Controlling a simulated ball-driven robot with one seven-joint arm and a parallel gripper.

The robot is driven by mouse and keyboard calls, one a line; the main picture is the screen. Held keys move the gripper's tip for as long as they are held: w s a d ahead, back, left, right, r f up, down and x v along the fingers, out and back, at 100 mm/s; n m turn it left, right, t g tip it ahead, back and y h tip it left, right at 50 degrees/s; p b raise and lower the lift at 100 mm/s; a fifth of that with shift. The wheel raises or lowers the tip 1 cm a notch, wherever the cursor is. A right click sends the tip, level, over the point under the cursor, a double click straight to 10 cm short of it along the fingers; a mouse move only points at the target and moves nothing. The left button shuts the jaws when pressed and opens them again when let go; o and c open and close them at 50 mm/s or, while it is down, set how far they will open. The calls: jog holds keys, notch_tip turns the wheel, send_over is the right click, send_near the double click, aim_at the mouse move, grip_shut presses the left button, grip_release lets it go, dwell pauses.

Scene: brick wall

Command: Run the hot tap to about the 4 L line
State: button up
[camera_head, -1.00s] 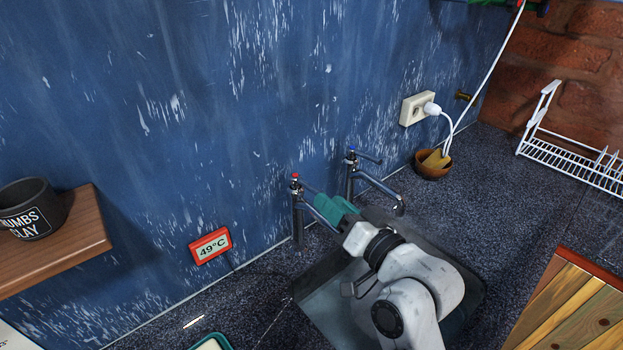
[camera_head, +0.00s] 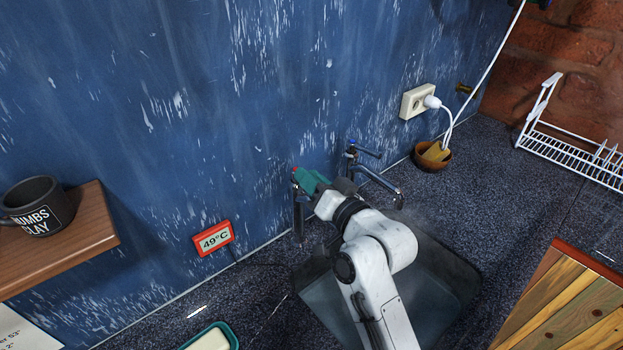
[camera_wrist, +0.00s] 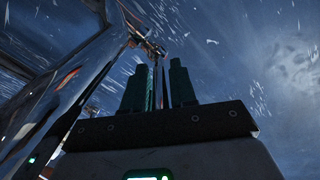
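The hot tap (camera_head: 297,215) has a red-marked top and stands against the blue wall at the left of the sink. My gripper (camera_head: 306,180) has its teal fingers at that top and hides the lever and spout. In the wrist view, the fingers of my gripper (camera_wrist: 160,85) stand apart with a gap, and metal tap parts show just beyond their tips. I cannot tell whether they touch the lever. The blue-marked cold tap (camera_head: 352,165) is to the right. The sink (camera_head: 447,275) is partly covered by my arm; no 4 L line is visible.
A shelf (camera_head: 95,225) with a dark mug (camera_head: 40,205) is at left. A bowl (camera_head: 433,158), socket (camera_head: 417,102), white rack (camera_head: 575,145) and wooden board (camera_head: 565,305) are at right.

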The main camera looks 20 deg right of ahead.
grip_shut()
jog(key=shift+d+f, duration=0.1)
jog(key=shift+f, duration=0.05)
jog(key=shift+d+f+y+b, duration=0.1)
jog(key=shift+y+b, duration=0.2)
jog(key=shift+b, duration=0.35)
jog(key=shift+w+d+n+y+b, duration=0.2)
jog(key=shift+n+y+b, duration=0.4)
jog(key=shift+b, duration=0.45)
jog(key=shift+d+n+g+y+b, duration=0.1)
jog(key=shift+n+g+y+b, duration=0.5)
jog(key=shift+y+b, duration=0.25)
jog(key=shift+r, duration=0.2)
jog(key=shift+o, duration=1.4)
grip_release()
